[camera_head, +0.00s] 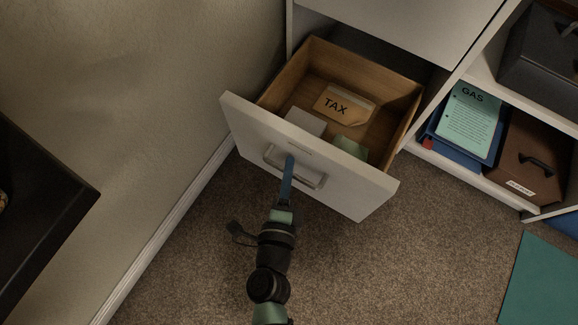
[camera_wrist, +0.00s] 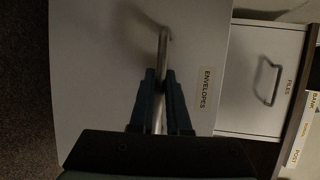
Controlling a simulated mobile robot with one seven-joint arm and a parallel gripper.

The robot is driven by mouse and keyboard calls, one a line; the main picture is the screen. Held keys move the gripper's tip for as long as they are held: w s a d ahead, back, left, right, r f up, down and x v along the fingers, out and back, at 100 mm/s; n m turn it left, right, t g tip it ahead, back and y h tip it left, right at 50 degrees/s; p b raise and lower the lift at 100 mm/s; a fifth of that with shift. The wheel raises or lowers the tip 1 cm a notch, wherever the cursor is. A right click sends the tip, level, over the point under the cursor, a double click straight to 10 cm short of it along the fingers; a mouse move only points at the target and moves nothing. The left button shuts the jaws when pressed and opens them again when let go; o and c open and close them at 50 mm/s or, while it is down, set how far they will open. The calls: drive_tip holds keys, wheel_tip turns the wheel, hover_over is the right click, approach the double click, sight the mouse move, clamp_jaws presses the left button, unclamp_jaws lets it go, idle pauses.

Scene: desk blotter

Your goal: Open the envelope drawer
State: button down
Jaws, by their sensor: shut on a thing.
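The envelope drawer (camera_head: 352,197) is pulled well out of its white cabinet in the head view. Its wooden inside shows a brown envelope marked TAX (camera_head: 345,104), a white item (camera_head: 305,121) and a pale green item (camera_head: 350,148). In the wrist view the drawer front (camera_wrist: 100,60) carries a label reading ENVELOPES (camera_wrist: 206,88). My gripper (camera_head: 288,165) is at the drawer's metal bar handle (camera_head: 312,180). In the wrist view the blue fingers of my gripper (camera_wrist: 160,85) are on both sides of the handle (camera_wrist: 163,48), shut on it.
A wall with a white baseboard (camera_head: 165,232) runs along the left. An open shelf at right holds a GAS paper (camera_head: 470,115) and a brown case (camera_head: 530,158). A FILES drawer (camera_wrist: 262,80) shows in the wrist view.

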drive_tip(key=shift+d, duration=0.1)
drive_tip(key=c, duration=1.2)
unclamp_jaws()
drive_tip(key=shift+o, duration=0.2)
drive_tip(key=shift+s, duration=0.1)
drive_tip(key=v, duration=1.2)
drive_tip(key=shift+s+r, duration=0.2)
drive_tip(key=shift+s, duration=0.15)
